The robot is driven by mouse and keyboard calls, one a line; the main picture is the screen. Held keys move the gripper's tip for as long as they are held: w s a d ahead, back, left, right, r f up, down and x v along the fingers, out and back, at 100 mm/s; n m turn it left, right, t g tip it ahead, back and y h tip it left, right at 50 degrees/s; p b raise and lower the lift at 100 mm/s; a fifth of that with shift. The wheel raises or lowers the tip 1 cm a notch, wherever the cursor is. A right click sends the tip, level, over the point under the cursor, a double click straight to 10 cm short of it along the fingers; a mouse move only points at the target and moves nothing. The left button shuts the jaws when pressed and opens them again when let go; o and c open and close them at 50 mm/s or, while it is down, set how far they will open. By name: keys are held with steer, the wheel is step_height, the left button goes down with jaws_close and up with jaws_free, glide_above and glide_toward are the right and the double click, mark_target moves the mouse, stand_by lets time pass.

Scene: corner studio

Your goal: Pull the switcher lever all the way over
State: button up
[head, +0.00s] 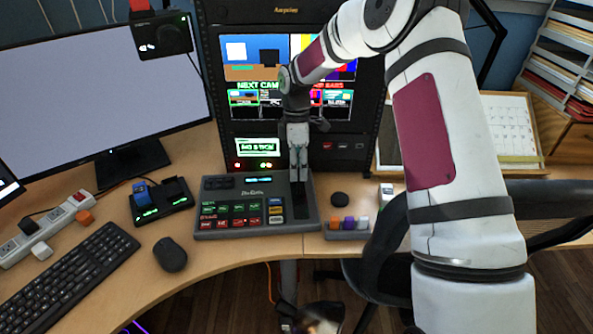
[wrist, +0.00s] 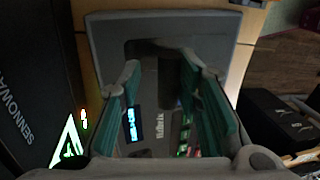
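The switcher (head: 222,222) is a grey desk panel with lit green, red and white buttons, on the desk in front of the monitor rack. In the wrist view its grey body (wrist: 215,28) fills the upper middle. A dark slot area (head: 300,205) lies at its right end, below my gripper (head: 299,178). The lever is hard to make out; a dark shape (wrist: 168,46) just beyond the fingertips may be part of it. My gripper (wrist: 160,72) points down, with its teal-padded fingers apart and nothing visibly held between them.
A monitor rack (head: 290,160) stands close behind the switcher. A chair (head: 385,255) is at right.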

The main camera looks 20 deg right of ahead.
step_height(320, 180, up, 11)
steer(key=w+t, duration=0.1)
steer(key=w, duration=0.1)
steer(key=shift+d, duration=0.25)
steer(key=shift+a, duration=0.1)
steer(key=c, duration=0.6)
steer(key=shift+s+a+r, duration=0.15)
steer(key=shift+s+r, duration=0.1)
steer(key=c, duration=0.4)
steer(key=s+r+t+p, duration=0.1)
steer(key=s+r, duration=0.1)
steer(key=s+a+r+t+p, duration=0.1)
steer(key=s+p, duration=0.1)
steer(key=s+r+t+h+p, duration=0.1)
steer(key=s+r+t+p, duration=0.1)
steer(key=s, duration=0.1)
steer(key=shift+s+a+r, duration=0.1)
steer(key=shift+a+r, duration=0.05)
steer(key=shift+r, duration=0.15)
jaws_close()
steer(key=x, duration=1.4)
